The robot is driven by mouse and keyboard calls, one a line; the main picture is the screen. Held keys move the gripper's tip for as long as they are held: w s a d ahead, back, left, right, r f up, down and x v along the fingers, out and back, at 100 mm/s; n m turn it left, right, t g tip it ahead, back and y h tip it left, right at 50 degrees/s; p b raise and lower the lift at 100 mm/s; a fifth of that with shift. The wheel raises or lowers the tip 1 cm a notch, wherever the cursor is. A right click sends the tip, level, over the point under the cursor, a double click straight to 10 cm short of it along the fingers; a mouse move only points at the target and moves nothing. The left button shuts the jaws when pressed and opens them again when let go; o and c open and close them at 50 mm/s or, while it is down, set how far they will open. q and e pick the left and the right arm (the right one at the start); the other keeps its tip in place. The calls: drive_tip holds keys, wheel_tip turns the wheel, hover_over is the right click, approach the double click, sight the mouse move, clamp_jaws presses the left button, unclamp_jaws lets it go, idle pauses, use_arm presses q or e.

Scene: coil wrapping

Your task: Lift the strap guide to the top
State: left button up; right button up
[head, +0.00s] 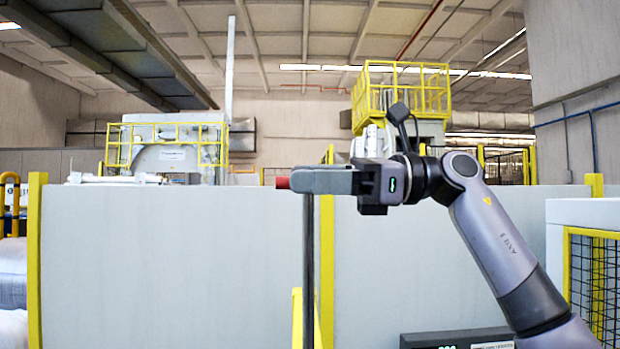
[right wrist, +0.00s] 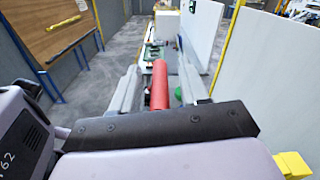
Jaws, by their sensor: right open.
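My right gripper (head: 308,181) is raised in the middle of the head view, pointing left. In the right wrist view its two grey fingers (right wrist: 158,92) are apart. A red cylinder (right wrist: 160,85), which looks like the strap guide's handle, lies between them with a gap on each side. In the head view only its red end (head: 282,183) shows past the fingertips; the fingers hide the rest. A dark upright post (head: 309,275) stands right below the gripper. Whether the red cylinder joins the post is hidden. My left gripper is in neither view.
A pale panel wall (head: 165,265) with yellow posts (head: 35,260) stands behind the gripper. A yellow-framed mesh fence (head: 595,275) is at right. The wrist view shows a wooden board (right wrist: 50,28) and open grey floor.

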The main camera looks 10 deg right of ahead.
drive_tip(key=b+v, duration=0.1)
drive_tip(key=v, duration=0.5)
drive_tip(key=shift+d, duration=0.4)
